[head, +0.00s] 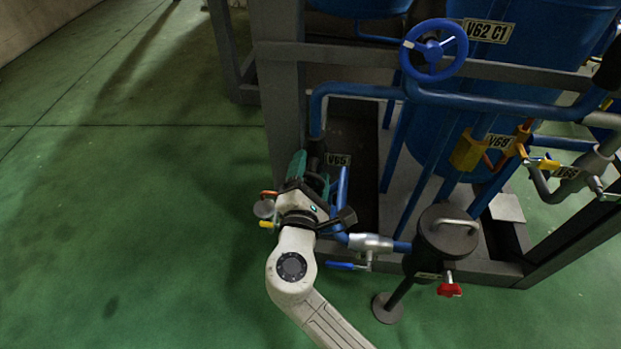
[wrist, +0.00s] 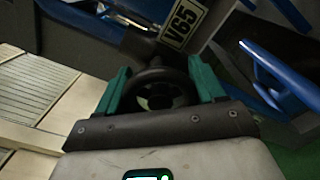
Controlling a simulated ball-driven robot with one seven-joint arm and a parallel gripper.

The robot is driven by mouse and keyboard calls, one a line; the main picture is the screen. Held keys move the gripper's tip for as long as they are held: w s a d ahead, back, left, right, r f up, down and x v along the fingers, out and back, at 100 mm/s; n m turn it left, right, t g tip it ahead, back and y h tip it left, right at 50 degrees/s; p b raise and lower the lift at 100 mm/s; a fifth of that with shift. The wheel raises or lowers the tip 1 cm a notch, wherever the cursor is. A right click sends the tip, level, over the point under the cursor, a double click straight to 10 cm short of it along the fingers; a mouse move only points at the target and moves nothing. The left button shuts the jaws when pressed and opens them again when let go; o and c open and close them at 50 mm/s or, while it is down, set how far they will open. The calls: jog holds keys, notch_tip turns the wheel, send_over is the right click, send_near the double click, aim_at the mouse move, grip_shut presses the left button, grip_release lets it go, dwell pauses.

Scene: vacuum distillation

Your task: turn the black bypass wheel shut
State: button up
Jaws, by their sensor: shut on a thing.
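The black bypass wheel (wrist: 158,90) shows in the wrist view, ahead of my gripper's dark body. My gripper (wrist: 158,82) has a green finger on each side of the wheel and is shut on its rim. The lower part of the wheel is hidden by the gripper body. In the head view my gripper (head: 308,172) is at the grey frame post, low beside the V65 label (head: 338,160). There the wheel is mostly hidden by my gripper, and its turn angle cannot be told.
A dark lidded vessel (head: 447,233) and a blue-handled valve (head: 341,265) stand right of my arm. A small gauge (head: 264,209) is just left. The green floor at left is clear.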

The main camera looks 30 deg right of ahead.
jog(key=m+b, duration=0.1)
jog(key=m, duration=0.1)
jog(key=m+b, duration=0.3)
jog(key=m, duration=0.1)
jog(key=shift+f+b, duration=0.3)
jog(key=shift+b, duration=0.05)
jog(key=m+b, duration=0.4)
jog(key=m, duration=0.2)
jog(key=shift+b, duration=0.3)
jog(key=m+b, duration=0.5)
jog(key=m, duration=0.1)
jog(key=shift+f, duration=0.1)
jog(key=m+b, duration=0.4)
jog(key=m, duration=0.1)
jog(key=shift+m+b, duration=0.3)
jog(key=shift+b, duration=0.1)
jog(key=o, duration=1)
jog(key=shift+r, duration=0.3)
